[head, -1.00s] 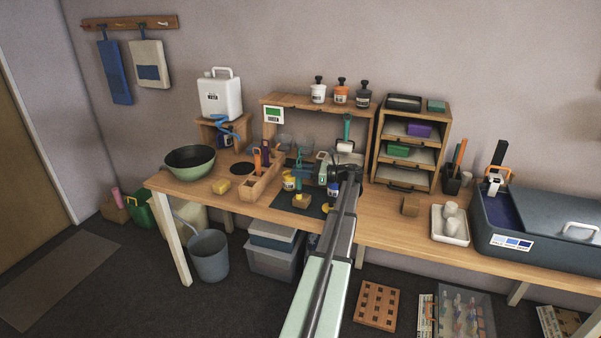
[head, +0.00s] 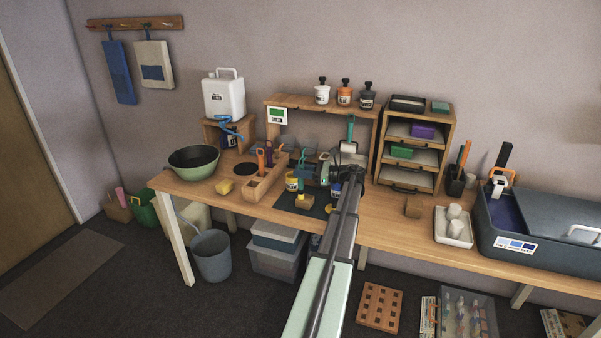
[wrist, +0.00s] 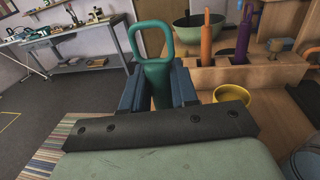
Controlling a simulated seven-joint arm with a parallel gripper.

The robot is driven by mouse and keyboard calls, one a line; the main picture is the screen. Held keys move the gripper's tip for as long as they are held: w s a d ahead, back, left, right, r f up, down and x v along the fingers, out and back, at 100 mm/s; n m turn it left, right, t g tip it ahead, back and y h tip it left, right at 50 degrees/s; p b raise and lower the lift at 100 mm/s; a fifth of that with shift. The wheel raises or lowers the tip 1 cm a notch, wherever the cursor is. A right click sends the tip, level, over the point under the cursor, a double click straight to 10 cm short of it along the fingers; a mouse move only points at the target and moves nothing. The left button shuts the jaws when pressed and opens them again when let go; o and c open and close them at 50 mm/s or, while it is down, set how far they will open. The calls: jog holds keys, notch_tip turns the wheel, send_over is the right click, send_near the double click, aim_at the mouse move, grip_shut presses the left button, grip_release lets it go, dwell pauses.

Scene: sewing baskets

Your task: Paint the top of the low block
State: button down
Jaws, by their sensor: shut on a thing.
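My gripper (wrist: 158,88) is shut on a teal tool with a loop handle (wrist: 153,62). In the head view my gripper (head: 304,172) is small and partly hidden by my arm, with the tool (head: 301,186) hanging below it. A low tan block (head: 304,202) sits on the dark mat (head: 285,200), directly under the tool in that picture. I cannot tell whether the tool's lower end touches the block's top. The tool's working end and the block are hidden in the wrist view. No paint on the block is clear at this size.
A yellow pot (head: 292,181) stands just left of the tool. A wooden holder (head: 263,186) with orange and purple tools is farther left.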

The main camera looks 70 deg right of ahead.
jog(key=shift+s+d, duration=0.25)
jog(key=shift+s, duration=0.1)
jog(key=shift+s+d, duration=0.1)
jog(key=shift+s, duration=0.05)
jog(key=shift+s+d+r, duration=0.1)
jog(key=shift+s+d, duration=0.25)
jog(key=shift+s, duration=0.15)
jog(key=shift+s+d, duration=0.1)
dwell(0.3)
jog(key=shift+s+d, duration=0.3)
jog(key=shift+s, duration=0.15)
jog(key=shift+w, duration=0.15)
jog(key=shift+w, duration=0.55)
